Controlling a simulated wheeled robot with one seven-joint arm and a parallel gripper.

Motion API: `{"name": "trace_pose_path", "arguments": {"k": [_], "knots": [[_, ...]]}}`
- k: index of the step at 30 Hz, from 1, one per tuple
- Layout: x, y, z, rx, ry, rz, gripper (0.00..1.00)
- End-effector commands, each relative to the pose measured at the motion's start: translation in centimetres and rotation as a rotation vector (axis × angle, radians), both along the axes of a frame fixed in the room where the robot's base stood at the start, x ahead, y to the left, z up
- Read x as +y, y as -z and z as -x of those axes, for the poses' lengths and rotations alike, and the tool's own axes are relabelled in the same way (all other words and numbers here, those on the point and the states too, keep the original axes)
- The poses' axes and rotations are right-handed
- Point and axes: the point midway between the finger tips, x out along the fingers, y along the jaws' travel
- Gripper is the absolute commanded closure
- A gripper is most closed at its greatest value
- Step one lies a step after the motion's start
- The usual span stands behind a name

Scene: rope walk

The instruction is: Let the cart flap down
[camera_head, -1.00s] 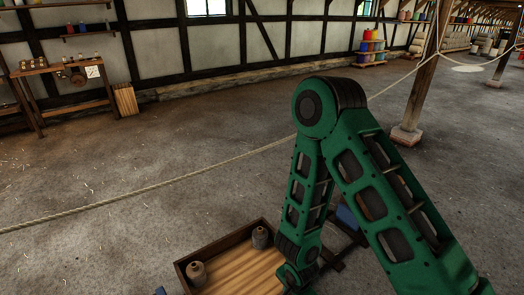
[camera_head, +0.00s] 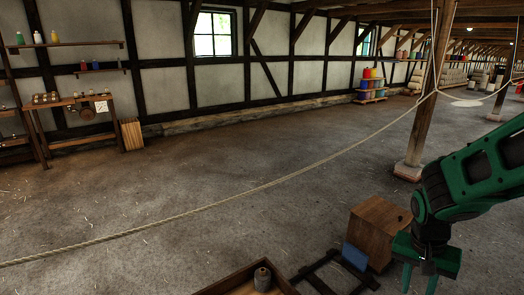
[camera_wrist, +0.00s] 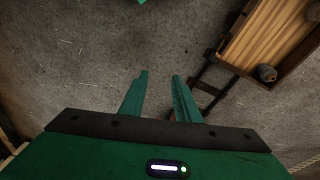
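The cart's wooden tray (camera_head: 283,278) shows only in part at the bottom of the head view, with a grey bobbin (camera_head: 262,278) in it. The wrist view shows the tray (camera_wrist: 271,30) and bobbin (camera_wrist: 267,73) at upper right. A dark frame (camera_head: 326,274) adjoins the tray on its right; a blue panel (camera_head: 354,256) stands at its far side. I cannot tell which part is the flap. My gripper (camera_head: 419,284) points down, right of the frame, open and empty. In the wrist view its fingers (camera_wrist: 160,78) stand apart over bare floor, left of the frame (camera_wrist: 212,86).
A brown wooden box (camera_head: 378,232) stands behind the blue panel. A rope (camera_head: 250,190) crosses the hall beyond the cart. A post (camera_head: 425,110) on a stone foot is at right. A workbench (camera_head: 75,102) stands by the left wall. The floor between is clear.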

Motion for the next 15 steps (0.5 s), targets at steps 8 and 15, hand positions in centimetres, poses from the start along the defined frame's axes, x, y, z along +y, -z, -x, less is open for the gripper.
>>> {"name": "trace_pose_path", "arguments": {"k": [8, 15], "knots": [[-3.2, -6.2, 7.5, 0.039, -0.054, -0.078, 0.71], [-3.6, -9.1, 13.1, 0.051, -0.121, -0.158, 0.71]]}}
